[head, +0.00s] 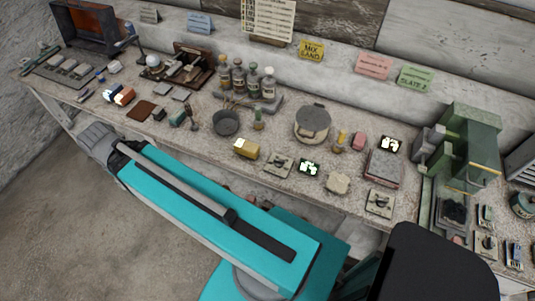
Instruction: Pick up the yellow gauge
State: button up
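A yellow, block-like object (248,150) with a pale face on its left end lies near the front edge of the bench; it looks like the yellow gauge, but its detail is too small to be sure. A smaller upright yellow piece (341,137) stands farther right, behind a cream lump. My teal arm crosses the lower middle of the head view towards the left. The grey end of the arm, which seems to be my gripper (96,138), is at the bench's front left, well away from the yellow block. Its fingers cannot be made out.
A dark bowl (226,122) and a small bottle (258,120) stand behind the yellow block. A flat plate (278,163) and a black-and-white tile (309,167) lie to its right. Bottles (268,83) stand farther back. A green machine (468,145) fills the right side.

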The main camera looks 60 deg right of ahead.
aim_at(244, 148)
jog(key=k, duration=2.15)
jog(key=z, duration=1)
jog(key=i, duration=1)
jog(key=u, duration=0.1)
